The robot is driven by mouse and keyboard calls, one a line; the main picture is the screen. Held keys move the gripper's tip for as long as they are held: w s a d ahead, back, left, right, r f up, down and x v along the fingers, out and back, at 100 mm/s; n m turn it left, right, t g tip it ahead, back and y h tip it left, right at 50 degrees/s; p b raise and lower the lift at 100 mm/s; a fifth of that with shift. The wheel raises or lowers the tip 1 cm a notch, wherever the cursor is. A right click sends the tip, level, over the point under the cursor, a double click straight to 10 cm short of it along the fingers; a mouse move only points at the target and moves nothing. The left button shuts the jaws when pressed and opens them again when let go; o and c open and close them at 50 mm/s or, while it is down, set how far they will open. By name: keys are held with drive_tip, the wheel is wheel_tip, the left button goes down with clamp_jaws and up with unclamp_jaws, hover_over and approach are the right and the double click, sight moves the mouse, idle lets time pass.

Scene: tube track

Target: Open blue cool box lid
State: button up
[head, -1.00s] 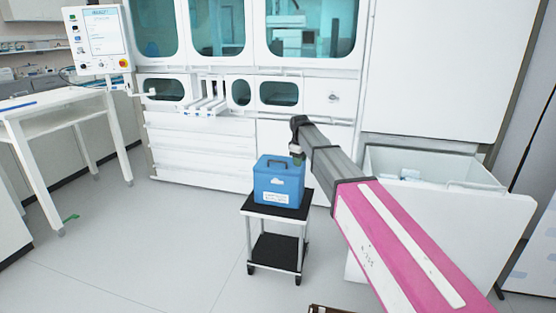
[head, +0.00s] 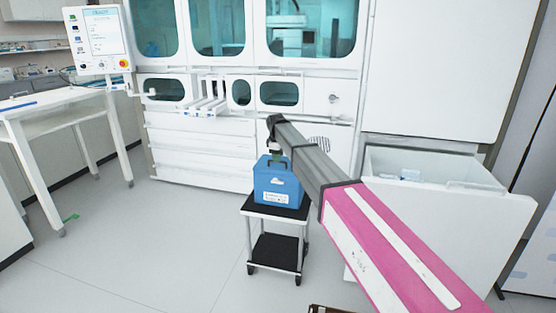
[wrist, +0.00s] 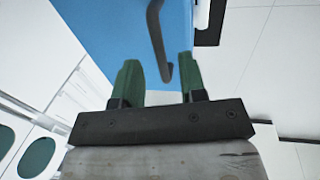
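The blue cool box (head: 279,187) stands upright and closed on a small cart in the head view. Its dark handle (head: 271,162) stands up on the lid, and my arm end covers part of the lid. In the wrist view the blue lid (wrist: 112,32) fills the upper middle, with the dark handle (wrist: 158,40) running down toward the fingers. My gripper (wrist: 160,75) has two green fingers spread apart with nothing clamped between them. The handle's lower end shows in the gap between the fingertips; whether they touch cannot be told.
The cart (head: 252,209) has a black top with little spare room around the box. A white machine (head: 200,150) stands behind it. An open white bin (head: 430,190) is to the right, and a white table (head: 60,105) is at left.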

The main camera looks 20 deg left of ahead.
drive_tip(key=shift+w+f, duration=0.15)
drive_tip(key=shift+f, duration=0.7)
clamp_jaws()
drive_tip(key=shift+w+r, duration=0.1)
